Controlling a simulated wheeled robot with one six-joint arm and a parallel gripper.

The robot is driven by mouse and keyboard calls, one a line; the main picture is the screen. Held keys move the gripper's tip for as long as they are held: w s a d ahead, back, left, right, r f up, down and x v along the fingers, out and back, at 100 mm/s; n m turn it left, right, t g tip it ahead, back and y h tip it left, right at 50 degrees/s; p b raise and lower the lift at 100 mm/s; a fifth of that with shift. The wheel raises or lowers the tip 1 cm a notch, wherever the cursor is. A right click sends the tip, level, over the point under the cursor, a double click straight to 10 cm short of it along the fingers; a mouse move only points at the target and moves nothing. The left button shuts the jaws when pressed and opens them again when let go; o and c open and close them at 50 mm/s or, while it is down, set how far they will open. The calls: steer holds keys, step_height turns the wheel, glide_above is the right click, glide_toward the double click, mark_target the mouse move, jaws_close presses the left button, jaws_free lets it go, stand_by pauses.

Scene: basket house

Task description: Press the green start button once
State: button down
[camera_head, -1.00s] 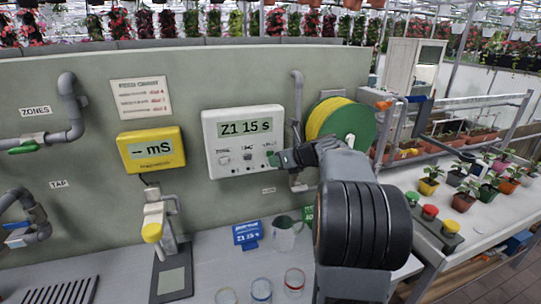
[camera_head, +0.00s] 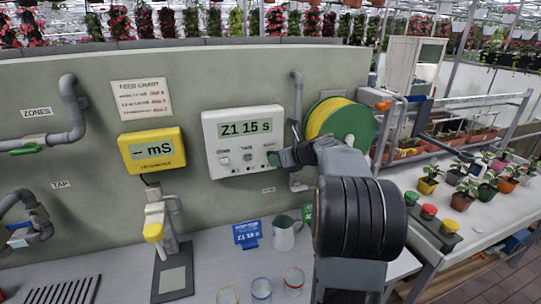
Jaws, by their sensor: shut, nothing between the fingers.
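A white control box (camera_head: 209,131) is mounted on the grey-green wall. Its display (camera_head: 246,128) reads "Z1 15 s", with small controls in a row below it. The green start button (camera_head: 273,158) is at the lower right of the box, and only a bit of green shows there beside my fingertips. My gripper (camera_head: 280,158) is shut and empty, with its tips at the box's lower right, at or very near the button. I cannot tell whether they touch it or whether the button is pressed in.
A yellow mS meter (camera_head: 152,149) hangs left of the box. A hose reel (camera_head: 345,121) is close behind my arm. Below, the counter holds a blue card (camera_head: 247,234), a clear jug (camera_head: 286,232) and several cups. Potted plants stand on the right bench.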

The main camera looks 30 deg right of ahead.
steer(key=shift+w+d+p, duration=0.1)
steer(key=shift+w+p, duration=0.2)
steer(key=shift+w, duration=0.05)
stand_by(0.4)
steer(key=shift+s, duration=0.2)
steer(key=shift+s+a, duration=0.2)
steer(key=shift+s, duration=0.4)
steer(key=shift+s, duration=0.1)
steer(key=shift+s+a+b, duration=0.25)
steer(key=shift+s, duration=0.95)
steer(key=shift+s+a+b, duration=0.25)
steer(key=shift+s, duration=0.9)
